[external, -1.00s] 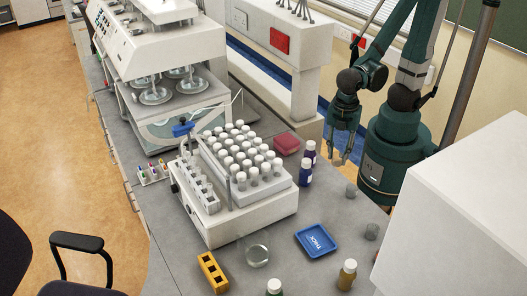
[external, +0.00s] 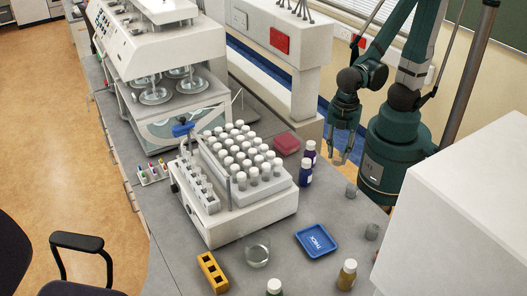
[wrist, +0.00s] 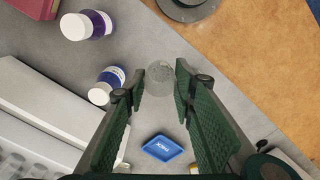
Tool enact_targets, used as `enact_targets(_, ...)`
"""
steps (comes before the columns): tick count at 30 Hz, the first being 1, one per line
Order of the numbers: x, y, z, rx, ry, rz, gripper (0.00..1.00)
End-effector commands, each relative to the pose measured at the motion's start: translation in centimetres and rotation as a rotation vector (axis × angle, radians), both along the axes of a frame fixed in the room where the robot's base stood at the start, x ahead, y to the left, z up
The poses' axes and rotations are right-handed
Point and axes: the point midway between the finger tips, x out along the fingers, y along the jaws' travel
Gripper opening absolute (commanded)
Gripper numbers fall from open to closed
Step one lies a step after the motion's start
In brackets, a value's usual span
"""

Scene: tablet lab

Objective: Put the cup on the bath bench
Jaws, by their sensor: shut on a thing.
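In the wrist view a small, clear grey cup (wrist: 160,78) sits between the two green fingertips of my gripper (wrist: 158,84), which is shut on it. In the external view my gripper (external: 342,157) hangs at the bench's back edge, beside my base. A wider clear glass vessel (external: 257,251) stands at the front.
Two dark bottles, one blue (external: 305,173) and one purple (external: 311,152), stand left of my gripper. A blue tray (external: 317,240), an amber bottle (external: 348,274) and a yellow block (external: 212,272) lie nearer. A tube rack (external: 232,212) and a white machine (external: 165,50) fill the left.

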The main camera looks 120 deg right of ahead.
Motion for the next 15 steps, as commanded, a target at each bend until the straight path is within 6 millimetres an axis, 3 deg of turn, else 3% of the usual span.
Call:
enact_targets(8,0.0,0.0,0.9,0.0,0.0,0.0,0.21)
enact_targets(15,0.0,0.0,2.9,0.0,0.0,0.0,0.21)
